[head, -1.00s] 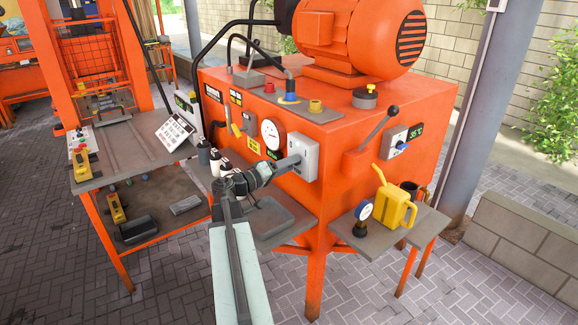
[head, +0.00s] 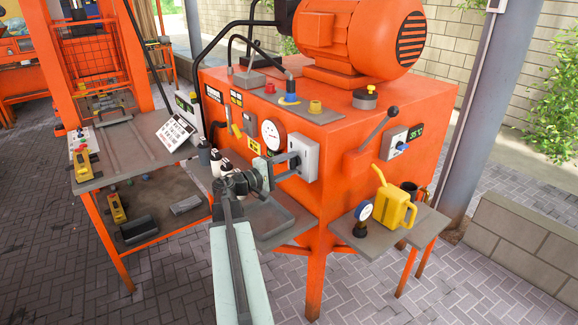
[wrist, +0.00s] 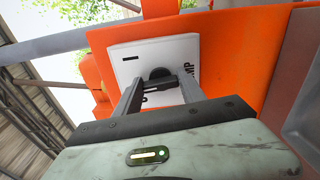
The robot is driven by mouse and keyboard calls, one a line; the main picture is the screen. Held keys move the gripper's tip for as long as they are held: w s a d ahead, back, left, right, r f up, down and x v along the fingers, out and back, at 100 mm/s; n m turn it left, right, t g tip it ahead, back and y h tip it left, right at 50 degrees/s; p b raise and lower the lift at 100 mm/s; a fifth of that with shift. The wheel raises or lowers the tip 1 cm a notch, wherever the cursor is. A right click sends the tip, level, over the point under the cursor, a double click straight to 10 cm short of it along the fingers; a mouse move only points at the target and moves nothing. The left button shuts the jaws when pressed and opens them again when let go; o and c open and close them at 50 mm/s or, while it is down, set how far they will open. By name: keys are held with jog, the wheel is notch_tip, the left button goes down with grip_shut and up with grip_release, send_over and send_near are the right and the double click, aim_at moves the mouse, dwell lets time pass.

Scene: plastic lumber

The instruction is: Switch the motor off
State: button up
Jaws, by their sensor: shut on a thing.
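The white switch box (head: 308,147) is mounted on the front of the orange machine below the large orange motor (head: 350,38). In the wrist view the box (wrist: 182,50) fills the middle, with a dark rotary knob (wrist: 160,73) and lettering ending in "MP" at its right edge. My gripper (head: 292,160) reaches the box face from the left. In the wrist view my gripper (wrist: 160,82) is shut on the dark knob, one finger on each side. The fingers hide part of the box's markings, so the knob's exact setting cannot be read.
A round gauge (head: 272,134) sits left of the box. A lever (head: 380,126) and a blue-knobbed temperature panel (head: 401,146) are to its right. A grey tray (head: 268,217) lies below my arm. A yellow can (head: 395,204) stands on the right shelf.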

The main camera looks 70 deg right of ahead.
jog(key=n, duration=0.6)
jog(key=shift+w+d+r, duration=0.1)
jog(key=shift+w+r, duration=0.05)
jog(key=shift+r, duration=0.1)
dwell(0.3)
jog(key=o, duration=1.4)
jog(key=shift+c, duration=0.2)
jog(key=shift+f, duration=0.1)
jog(key=shift+w+a, duration=0.2)
jog(key=shift+a, duration=0.2)
jog(key=v, duration=0.7)
